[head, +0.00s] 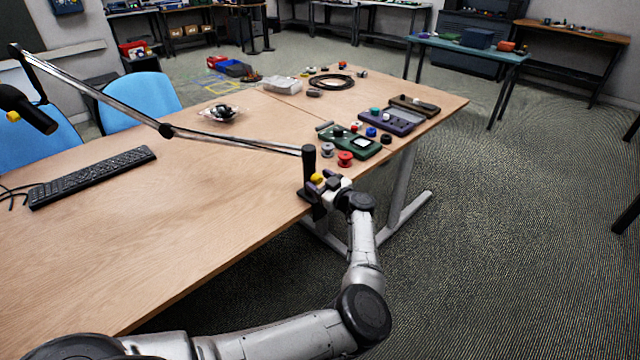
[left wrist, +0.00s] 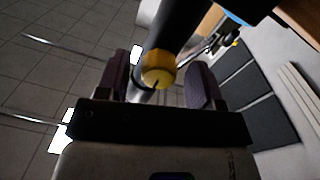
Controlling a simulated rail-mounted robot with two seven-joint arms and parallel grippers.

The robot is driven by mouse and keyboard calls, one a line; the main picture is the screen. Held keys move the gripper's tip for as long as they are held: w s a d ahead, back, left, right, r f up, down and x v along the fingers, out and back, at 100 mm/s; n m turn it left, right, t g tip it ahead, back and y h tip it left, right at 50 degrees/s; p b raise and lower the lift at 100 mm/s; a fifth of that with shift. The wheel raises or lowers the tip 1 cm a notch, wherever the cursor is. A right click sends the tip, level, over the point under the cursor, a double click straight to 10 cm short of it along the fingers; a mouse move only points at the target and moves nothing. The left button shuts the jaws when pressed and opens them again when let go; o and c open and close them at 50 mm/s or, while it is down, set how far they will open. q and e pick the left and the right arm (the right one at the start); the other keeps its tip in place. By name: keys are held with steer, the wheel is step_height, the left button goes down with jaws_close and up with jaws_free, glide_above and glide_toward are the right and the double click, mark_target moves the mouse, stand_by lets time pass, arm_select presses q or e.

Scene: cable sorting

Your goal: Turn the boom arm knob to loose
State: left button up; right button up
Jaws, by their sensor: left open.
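The boom arm (head: 225,138) is clamped at the table's near edge by a black upright post (head: 309,160). Its yellow knob (head: 317,179) sits low on the post, facing my left gripper (head: 326,183). In the left wrist view the yellow knob (left wrist: 158,74) shows round with a small dark mark, on a black cylinder. The open fingers of my left gripper (left wrist: 158,85) stand on either side of the knob, with gaps visible on both sides. I cannot tell whether the knob is loose or tight. My right gripper is not in view.
The wooden table (head: 215,195) carries a keyboard (head: 93,177) at left. Red and grey spools (head: 345,159) and a green device (head: 348,143) lie close behind the post. A second yellow knob (head: 13,116) is on the boom's far-end head.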

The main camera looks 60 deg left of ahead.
arm_select(q)
steer(key=c, duration=0.9)
